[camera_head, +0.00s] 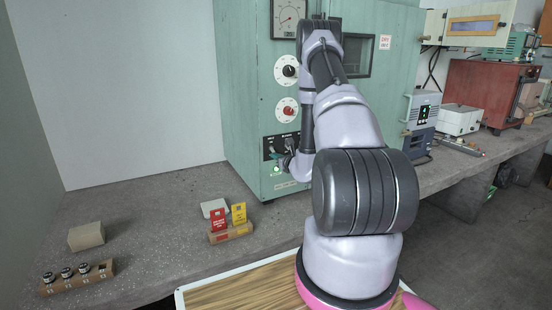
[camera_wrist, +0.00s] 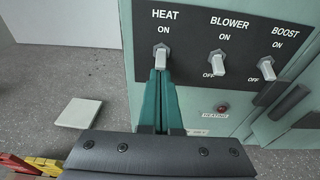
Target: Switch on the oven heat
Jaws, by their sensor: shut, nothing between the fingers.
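The green oven (camera_head: 245,90) stands on the bench, with its black switch panel (camera_head: 268,146) low on the front. In the wrist view the HEAT switch (camera_wrist: 161,58) is a white toggle under an ON label, and its lever points down. My gripper (camera_wrist: 161,74) is shut and empty. Its teal fingertips are just below the HEAT lever, at or very near its lower end; I cannot tell whether they touch. The fingers hide the area beneath that switch. A red HEATING lamp (camera_wrist: 222,109) looks dark.
The BLOWER switch (camera_wrist: 218,66) and BOOST switch (camera_wrist: 267,70) sit to the right, levers down. Red and yellow tags (camera_head: 239,213) stand on the bench, whose left part has free room.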

